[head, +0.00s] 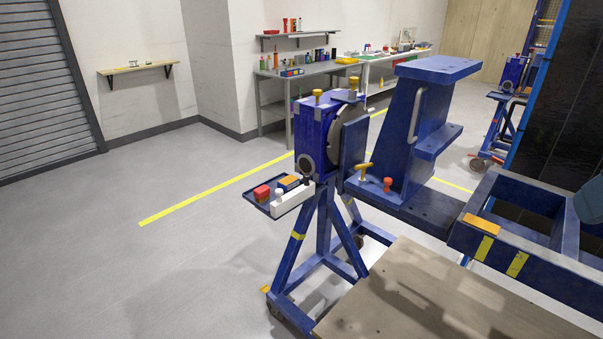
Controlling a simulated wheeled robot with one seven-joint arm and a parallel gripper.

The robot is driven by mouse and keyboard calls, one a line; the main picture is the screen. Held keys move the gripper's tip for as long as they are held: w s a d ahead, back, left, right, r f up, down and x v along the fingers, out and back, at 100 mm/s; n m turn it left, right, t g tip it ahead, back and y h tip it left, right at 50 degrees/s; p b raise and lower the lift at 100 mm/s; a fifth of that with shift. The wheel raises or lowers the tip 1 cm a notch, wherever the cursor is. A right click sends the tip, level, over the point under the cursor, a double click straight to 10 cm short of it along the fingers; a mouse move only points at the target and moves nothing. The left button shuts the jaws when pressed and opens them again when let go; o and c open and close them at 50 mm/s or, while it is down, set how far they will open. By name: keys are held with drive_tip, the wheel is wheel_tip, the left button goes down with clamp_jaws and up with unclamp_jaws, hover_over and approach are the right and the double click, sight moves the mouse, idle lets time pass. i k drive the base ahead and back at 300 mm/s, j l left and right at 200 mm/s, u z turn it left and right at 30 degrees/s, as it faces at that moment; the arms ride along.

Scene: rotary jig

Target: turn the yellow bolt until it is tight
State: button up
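A rotary jig stands right of centre in the head view, with a blue head (312,140) on a blue wheeled stand. Two yellow bolts stand upright on top of the head, a left one (318,96) and a right one (353,83). A yellow T-shaped bolt (364,171) stands on the jig's blue arm plate, lower right, beside a red-orange knob (387,184). Which yellow piece the task means, and how tight any is, I cannot tell. My gripper is not in view.
A small tray (256,204) with red, yellow and white items juts out left of the stand. A wooden top (420,300) fills the lower right foreground. A blue frame (520,228) is at right. Workbenches (300,75) line the back wall. The left floor is clear.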

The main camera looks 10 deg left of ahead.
sight(362, 179)
drive_tip(key=u, duration=0.25)
drive_tip(key=i+j+z, duration=0.2)
drive_tip(key=j, duration=0.35)
drive_tip(key=i+j+z, duration=0.2)
drive_tip(key=j, duration=0.3)
drive_tip(key=j+z, duration=0.25)
drive_tip(key=j, duration=0.3)
drive_tip(key=i+j+z, duration=0.2)
drive_tip(key=j, duration=0.4)
drive_tip(key=k, duration=0.1)
